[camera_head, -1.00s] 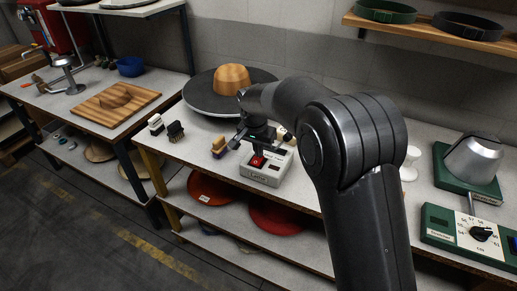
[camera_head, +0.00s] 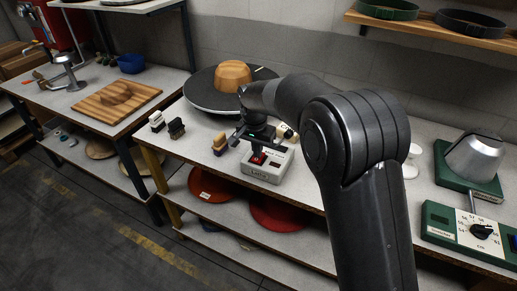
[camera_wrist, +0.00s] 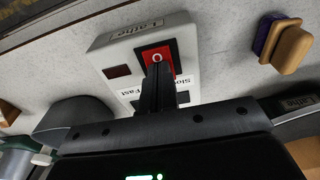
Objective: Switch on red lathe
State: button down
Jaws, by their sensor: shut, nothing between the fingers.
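A light grey control box labelled "Lathe" (camera_head: 264,175) stands on the middle bench. Its red rocker switch (camera_head: 257,158) is on top, partly hidden by my gripper (camera_head: 255,150). In the wrist view the red switch (camera_wrist: 157,52) shows a white "O" at its uncovered end. My gripper (camera_wrist: 160,70) is shut and empty, with its dark fingertips over the other part of the switch. I cannot tell whether they touch it or which way the rocker is tilted. Behind the box, a wooden hat block (camera_head: 233,75) sits on a round dark plate (camera_head: 205,99).
Small brushes (camera_head: 176,128) stand left of the box. The left bench holds a wooden board (camera_head: 110,110) and a blue bowl (camera_head: 131,64). A green dial panel (camera_head: 440,224) and metal dome (camera_head: 473,157) are at right. Red discs (camera_head: 277,214) lie on the shelf below.

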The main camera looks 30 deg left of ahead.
aim_at(256, 160)
jog(key=shift+r, duration=0.1)
notch_tip(256, 160, up, 14)
jog(key=s, duration=0.2)
jog(key=shift+s+f, duration=0.2)
dwell(0.3)
jog(key=shift+w+r+t, duration=0.15)
jog(key=shift+w+t, duration=0.25)
jog(key=shift+w, duration=0.25)
jog(key=f, duration=0.4)
jog(key=w+f, duration=0.1)
jog(key=f, duration=0.4)
jog(key=w+f, duration=0.1)
jog(key=f, duration=0.4)
jog(key=shift+w, duration=0.25)
